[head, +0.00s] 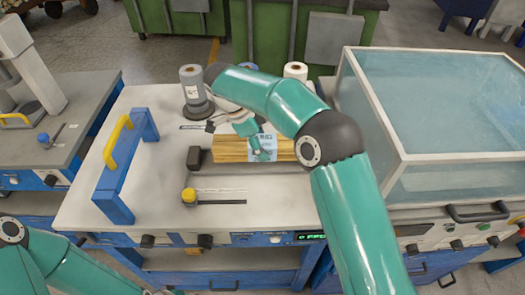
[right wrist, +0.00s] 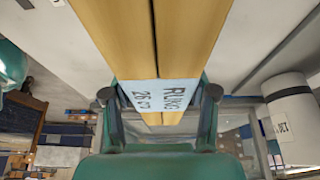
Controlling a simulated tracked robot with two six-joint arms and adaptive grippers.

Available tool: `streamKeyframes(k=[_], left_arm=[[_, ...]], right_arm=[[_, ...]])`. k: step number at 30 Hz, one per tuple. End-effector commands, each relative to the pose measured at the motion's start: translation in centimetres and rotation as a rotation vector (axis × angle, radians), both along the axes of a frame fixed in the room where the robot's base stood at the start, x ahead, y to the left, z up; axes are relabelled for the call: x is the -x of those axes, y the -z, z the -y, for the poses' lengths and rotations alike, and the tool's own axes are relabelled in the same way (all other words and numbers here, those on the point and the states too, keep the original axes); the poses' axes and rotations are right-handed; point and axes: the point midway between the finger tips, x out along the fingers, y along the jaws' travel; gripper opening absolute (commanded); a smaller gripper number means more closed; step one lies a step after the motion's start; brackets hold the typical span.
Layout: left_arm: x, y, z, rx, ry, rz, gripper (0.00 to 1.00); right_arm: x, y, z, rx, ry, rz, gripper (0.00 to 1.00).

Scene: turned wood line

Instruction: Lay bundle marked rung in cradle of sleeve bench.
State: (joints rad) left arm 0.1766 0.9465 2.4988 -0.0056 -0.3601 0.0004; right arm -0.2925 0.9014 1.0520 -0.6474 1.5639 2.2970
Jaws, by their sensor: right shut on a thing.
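The bundle of yellow wood strips (head: 232,152) lies level across the middle of the sleeve bench (head: 165,205). Its pale blue label (head: 262,143) reads RUNG in the right wrist view (right wrist: 160,94). My right gripper (head: 258,146) is shut on the bundle around the label, reaching it from behind the arm. The fingers flank the label in the right wrist view (right wrist: 160,110). A dark block (head: 199,157) stands at the bundle's left end. The cradle is mostly hidden, and I cannot tell whether the bundle touches it. My left arm shows at bottom left, its gripper out of view.
A blue frame with a yellow handle (head: 118,140) stands left of the bundle. A grey roll (head: 192,85) and a white roll (head: 295,70) stand behind it. A yellow knob (head: 188,195) is in front. A clear-walled box (head: 430,105) is on the right. The front left bench top is clear.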

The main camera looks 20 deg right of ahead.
Motion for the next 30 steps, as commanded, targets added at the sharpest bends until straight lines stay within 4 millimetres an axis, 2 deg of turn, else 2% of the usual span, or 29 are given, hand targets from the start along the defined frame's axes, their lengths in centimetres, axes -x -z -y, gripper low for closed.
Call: streamKeyframes(k=[3,6,17,18,22,30], left_arm=[[0.0,-0.1,0.0,0.000,0.000,0.000,0.40],[0.0,-0.1,0.0,0.000,0.000,0.000,0.40],[0.0,0.2,0.0,0.000,0.000,0.000,0.40],[0.0,0.2,0.0,0.000,0.000,0.000,0.40],[0.0,0.1,0.0,0.000,0.000,0.000,0.40],[0.0,0.1,0.0,0.000,0.000,0.000,0.40]], right_arm=[[0.0,1.7,0.1,0.002,-0.001,-0.003,0.02],[0.0,2.5,0.1,0.001,0.000,0.000,0.02],[0.0,3.0,0.0,0.001,0.000,0.001,0.02],[0.0,3.1,0.0,0.001,-0.001,-0.001,0.59],[0.0,3.0,0.0,0.001,-0.001,-0.001,0.81],[0.0,3.0,0.0,0.001,-0.002,-0.001,0.83]])
